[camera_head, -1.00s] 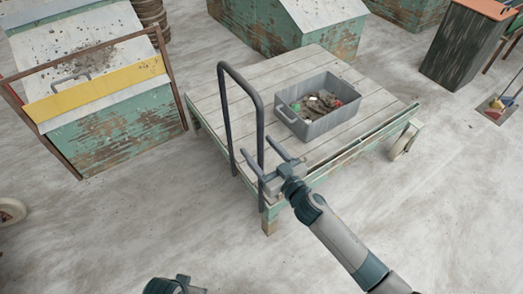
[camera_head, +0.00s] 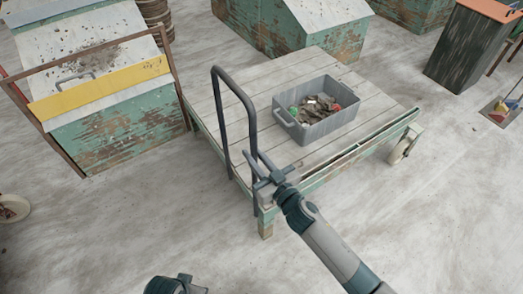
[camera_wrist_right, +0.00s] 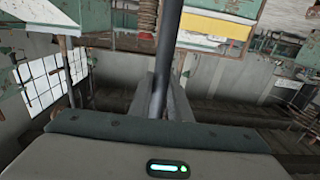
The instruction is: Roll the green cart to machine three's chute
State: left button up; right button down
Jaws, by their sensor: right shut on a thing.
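The green cart (camera_head: 290,75) has a pale plank deck, a worn green frame and a dark upright push handle (camera_head: 219,100) at its near left end. My right gripper (camera_head: 258,166) is shut on the nearer post of that handle. In the right wrist view the post (camera_wrist_right: 168,50) runs down between the fingers of the gripper (camera_wrist_right: 165,98). My left gripper is not clearly in view; only a teal and grey part of my own shows at the bottom edge. I cannot tell which machine is number three, and no chute is clearly marked.
A grey tub (camera_head: 325,127) of clay scraps sits on the deck. A green hopper with a yellow bar (camera_head: 95,92) stands close on the left. Another green box (camera_head: 270,28) is behind the cart, a dark bin (camera_head: 468,50) at right. The floor in front is clear.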

jog(key=s+a, duration=0.1)
jog(key=a, duration=0.1)
jog(key=s+a, duration=0.2)
dwell(0.3)
jog(key=s+a, duration=0.4)
jog(key=a, duration=0.2)
jog(key=shift+s+a, duration=0.2)
jog(key=shift+s, duration=0.05)
dwell(0.7)
